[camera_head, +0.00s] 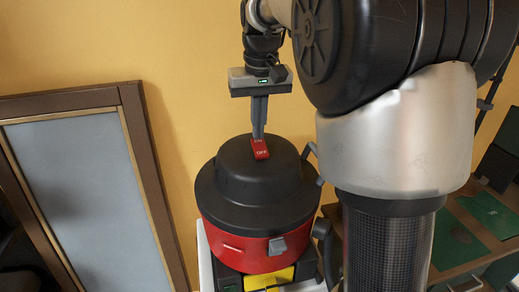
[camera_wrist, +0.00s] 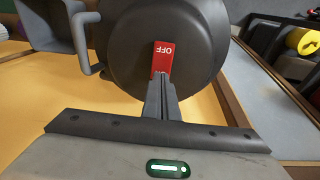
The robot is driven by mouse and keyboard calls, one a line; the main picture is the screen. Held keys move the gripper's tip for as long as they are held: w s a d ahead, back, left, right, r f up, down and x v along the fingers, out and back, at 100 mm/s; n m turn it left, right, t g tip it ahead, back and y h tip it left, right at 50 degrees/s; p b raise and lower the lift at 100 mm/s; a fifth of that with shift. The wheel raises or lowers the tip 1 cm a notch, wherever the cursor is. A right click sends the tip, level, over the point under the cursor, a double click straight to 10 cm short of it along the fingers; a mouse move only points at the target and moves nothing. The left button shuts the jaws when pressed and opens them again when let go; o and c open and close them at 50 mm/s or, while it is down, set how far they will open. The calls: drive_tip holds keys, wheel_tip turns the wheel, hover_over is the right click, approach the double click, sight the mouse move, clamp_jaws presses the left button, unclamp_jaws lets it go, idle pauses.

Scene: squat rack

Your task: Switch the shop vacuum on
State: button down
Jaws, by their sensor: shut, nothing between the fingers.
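The shop vacuum has a black domed lid (camera_head: 232,181) over a red body (camera_head: 236,234), and stands by the yellow wall. A red rocker switch (camera_head: 261,153) marked ON and OFF sits on top of the lid. The switch also shows in the wrist view (camera_wrist: 163,55), with OFF readable and the ON end covered by my fingertips. My gripper (camera_head: 258,136) points down with its fingers together and nothing between them. Its fingertips (camera_wrist: 157,78) are at the ON end of the switch. I cannot tell whether they press on it or hover just above.
A brown-framed grey panel (camera_head: 88,190) leans at the left. A wooden table (camera_head: 448,232) with green boards (camera_head: 488,213) is at the right. The wall stands close behind the vacuum.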

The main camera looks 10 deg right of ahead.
sight(258, 142)
drive_tip(key=shift+f+b, duration=0.45)
drive_tip(key=shift+f, duration=0.35)
drive_tip(key=shift+r, duration=0.15)
drive_tip(key=shift+r+p, duration=3.2)
drive_tip(key=shift+r, duration=0.25)
